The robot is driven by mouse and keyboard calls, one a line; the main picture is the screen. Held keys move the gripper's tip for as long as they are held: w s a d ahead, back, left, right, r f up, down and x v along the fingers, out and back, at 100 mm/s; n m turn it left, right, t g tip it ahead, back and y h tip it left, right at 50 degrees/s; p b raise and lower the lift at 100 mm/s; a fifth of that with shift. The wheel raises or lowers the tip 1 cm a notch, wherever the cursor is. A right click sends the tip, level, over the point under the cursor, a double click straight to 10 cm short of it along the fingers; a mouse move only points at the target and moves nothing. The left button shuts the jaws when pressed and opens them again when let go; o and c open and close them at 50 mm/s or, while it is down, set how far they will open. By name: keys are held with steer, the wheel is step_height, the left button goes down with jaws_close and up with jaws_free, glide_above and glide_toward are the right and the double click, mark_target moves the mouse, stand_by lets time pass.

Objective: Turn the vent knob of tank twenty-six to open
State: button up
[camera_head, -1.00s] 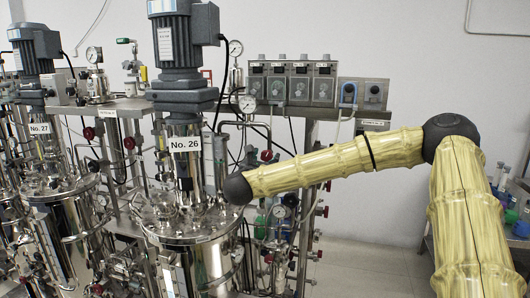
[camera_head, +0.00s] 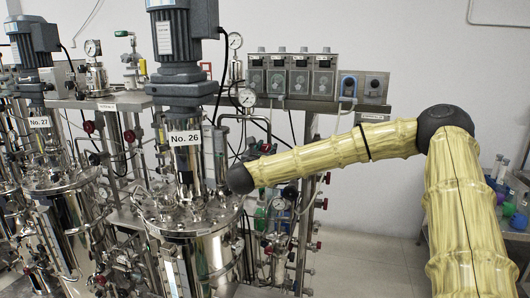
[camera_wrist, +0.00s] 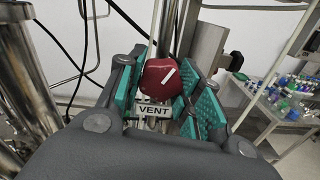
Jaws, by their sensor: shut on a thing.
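Tank twenty-six (camera_head: 205,255) is a shiny steel vessel with a grey motor (camera_head: 180,38) on top and a "No. 26" label (camera_head: 184,138). In the wrist view, a red knob (camera_wrist: 158,76) with a slanted white line stands above a "VENT" label (camera_wrist: 154,110). The line runs from lower left to upper right. My gripper (camera_wrist: 162,88) has its teal-padded fingers on both sides of the knob and is shut on it. In the head view my gripper does not show; the black arm joint (camera_head: 240,179) is right of the tank's neck.
Tank twenty-seven (camera_head: 62,215) stands to the left. Gauges, pipes and red-handled valves crowd behind the tanks. Grey control boxes (camera_head: 290,77) hang at the back. In the wrist view, a steel post (camera_wrist: 207,45) rises close behind the knob. Open floor (camera_head: 365,262) shows at right.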

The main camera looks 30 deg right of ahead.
steer(key=shift+d, duration=0.1)
steer(key=shift+f+b, duration=0.15)
steer(key=shift+b, duration=0.35)
steer(key=shift+n+b, duration=0.35)
steer(key=shift+n, duration=0.05)
steer(key=n+b, duration=0.2)
steer(key=b, duration=0.2)
steer(key=shift+f+n, duration=0.1)
steer(key=shift+n, duration=0.3)
steer(key=n+b, duration=0.3)
steer(key=shift+s, duration=0.1)
steer(key=shift+r+n+b, duration=0.25)
steer(key=shift+n+b, duration=0.65)
steer(key=shift+n, duration=0.4)
steer(key=shift+r, duration=0.1)
